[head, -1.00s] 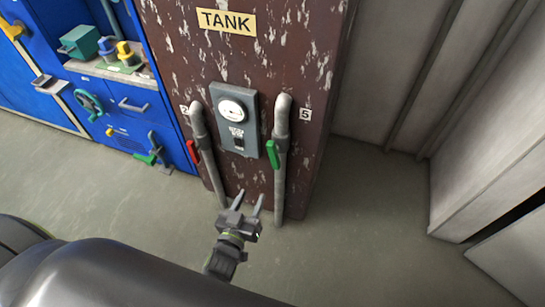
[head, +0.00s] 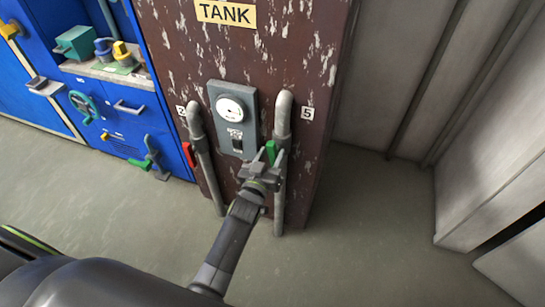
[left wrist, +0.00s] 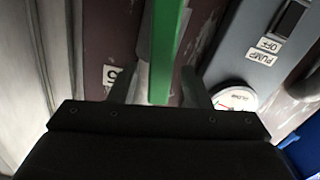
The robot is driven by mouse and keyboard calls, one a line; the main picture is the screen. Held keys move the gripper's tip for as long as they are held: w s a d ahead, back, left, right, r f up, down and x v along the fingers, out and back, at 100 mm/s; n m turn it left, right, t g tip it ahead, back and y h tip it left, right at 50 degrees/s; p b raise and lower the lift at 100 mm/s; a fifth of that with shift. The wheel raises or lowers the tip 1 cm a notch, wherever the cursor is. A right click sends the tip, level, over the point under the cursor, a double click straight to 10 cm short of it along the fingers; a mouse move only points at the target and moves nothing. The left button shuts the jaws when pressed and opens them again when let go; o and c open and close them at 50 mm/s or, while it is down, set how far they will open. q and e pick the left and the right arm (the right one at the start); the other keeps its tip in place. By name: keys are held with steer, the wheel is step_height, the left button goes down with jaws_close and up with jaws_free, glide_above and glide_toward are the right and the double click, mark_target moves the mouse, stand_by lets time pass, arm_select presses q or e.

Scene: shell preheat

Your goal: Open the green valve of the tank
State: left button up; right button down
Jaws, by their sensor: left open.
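The brown, flaking tank (head: 325,60) carries a yellow TANK label. The green valve handle (head: 271,149) is on the right pipe (head: 281,185), by the label 5, and hangs roughly along it. My left gripper (head: 265,158) is open at the handle and covers its lower part in the head view. In the left wrist view, the green handle (left wrist: 166,50) runs between the two spread fingers (left wrist: 160,88), with no clear contact on either side. My right gripper is not in view.
A grey gauge panel (head: 222,120) sits between the pipes. A red valve handle (head: 188,154) is on the left pipe. A blue cabinet (head: 135,120) with a wheel and levers stands left. Pale wall panels (head: 400,80) are at right; the floor (head: 370,230) in front is clear.

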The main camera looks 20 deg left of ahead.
arm_select(q)
steer(key=shift+w+b, duration=0.4)
steer(key=shift+w, duration=0.45)
steer(key=shift+c, duration=0.4)
jaws_close()
steer(key=shift+d+m, duration=0.3)
steer(key=shift+m, duration=0.9)
steer(key=shift+o, duration=0.4)
jaws_free()
